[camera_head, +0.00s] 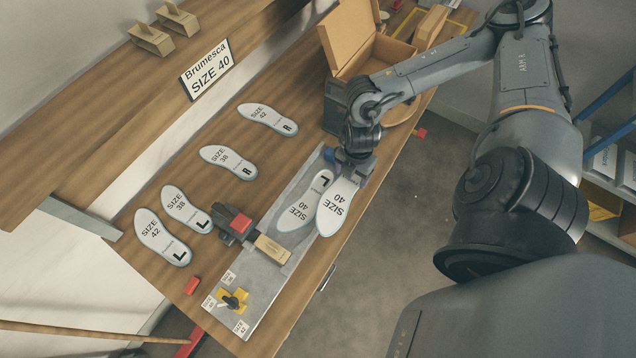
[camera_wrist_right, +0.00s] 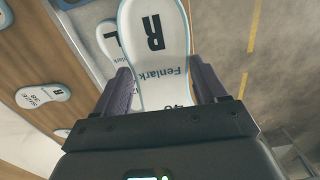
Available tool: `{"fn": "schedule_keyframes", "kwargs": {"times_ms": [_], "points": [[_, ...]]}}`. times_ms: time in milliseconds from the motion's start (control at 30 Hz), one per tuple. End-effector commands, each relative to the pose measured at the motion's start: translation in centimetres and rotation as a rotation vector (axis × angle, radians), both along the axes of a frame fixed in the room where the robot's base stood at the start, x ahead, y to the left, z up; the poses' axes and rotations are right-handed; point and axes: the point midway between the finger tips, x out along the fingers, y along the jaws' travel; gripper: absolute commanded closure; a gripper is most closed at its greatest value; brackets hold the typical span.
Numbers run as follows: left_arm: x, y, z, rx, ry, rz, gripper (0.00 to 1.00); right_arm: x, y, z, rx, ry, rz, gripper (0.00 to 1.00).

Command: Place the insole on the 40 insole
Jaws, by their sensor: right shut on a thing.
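My right gripper (camera_head: 352,166) is shut on a pale insole (camera_head: 337,207) marked SIZE 40. In the right wrist view, this held insole (camera_wrist_right: 158,50) shows an R and "Fenlark" between the fingers (camera_wrist_right: 160,88). Another SIZE 40 insole (camera_head: 300,208), marked L, lies on the long metal plate (camera_head: 258,278). The held insole is just to its right and partly overlaps it in the head view; I cannot tell whether they touch. The lower insole also shows in part behind the held one in the right wrist view (camera_wrist_right: 106,32). My left gripper is not in view.
Insoles of size 42 (camera_head: 267,118) and size 38 (camera_head: 228,162) lie left of the plate, with more nearer the front. A red and dark clamp (camera_head: 236,222) and a wooden block (camera_head: 272,248) are on the plate. An open cardboard box (camera_head: 350,45) stands at the back. A sign (camera_head: 207,69) reads "Brumesca SIZE 40".

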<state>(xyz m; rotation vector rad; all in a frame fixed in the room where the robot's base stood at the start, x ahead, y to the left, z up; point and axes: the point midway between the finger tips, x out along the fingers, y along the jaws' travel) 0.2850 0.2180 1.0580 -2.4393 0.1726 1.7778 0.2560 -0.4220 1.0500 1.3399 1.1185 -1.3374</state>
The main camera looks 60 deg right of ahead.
Motion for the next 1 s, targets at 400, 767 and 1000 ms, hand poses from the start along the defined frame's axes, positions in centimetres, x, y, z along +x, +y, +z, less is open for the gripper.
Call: {"fn": "schedule_keyframes", "kwargs": {"times_ms": [400, 767, 1000], "points": [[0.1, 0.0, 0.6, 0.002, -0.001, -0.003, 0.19, 5.3, 1.1, -3.0, 0.007, -0.001, 0.043, 0.58], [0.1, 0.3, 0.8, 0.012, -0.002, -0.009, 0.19, 10.5, 1.6, -6.3, 0.002, 0.002, 0.044, 0.58], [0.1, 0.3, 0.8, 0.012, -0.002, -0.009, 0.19, 11.0, 1.6, -7.3, 0.001, 0.005, 0.044, 0.58]]}}
